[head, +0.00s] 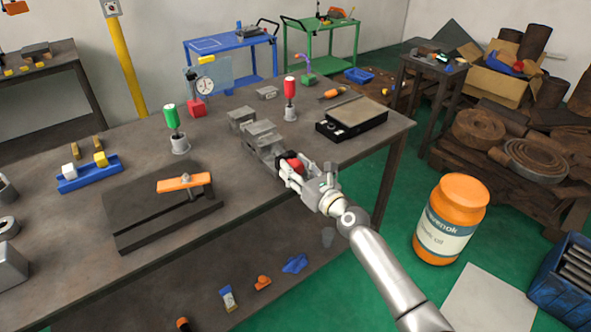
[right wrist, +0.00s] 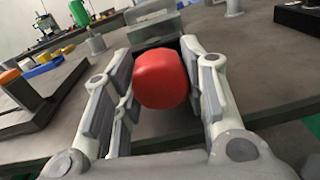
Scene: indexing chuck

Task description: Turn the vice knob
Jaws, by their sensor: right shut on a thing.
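The vice (head: 259,138) is a grey metal block assembly on the workbench, near its front edge. Its red knob (right wrist: 161,79) faces my right wrist camera and also shows in the head view (head: 296,163). My right gripper (head: 290,170) is at the knob, with one finger on each side of it. In the right wrist view the right gripper (right wrist: 160,85) is closed around the knob, though a small gap seems to show on its left side. The vice body (right wrist: 153,30) is partly hidden behind the knob. My left gripper is in neither view.
On the workbench (head: 90,250) stand a green-handled tool (head: 171,117), a red-handled tool (head: 290,88), a black tray (head: 352,117) and a dark plate with an orange clamp (head: 184,182). A large orange bottle (head: 450,217) stands right of my right arm.

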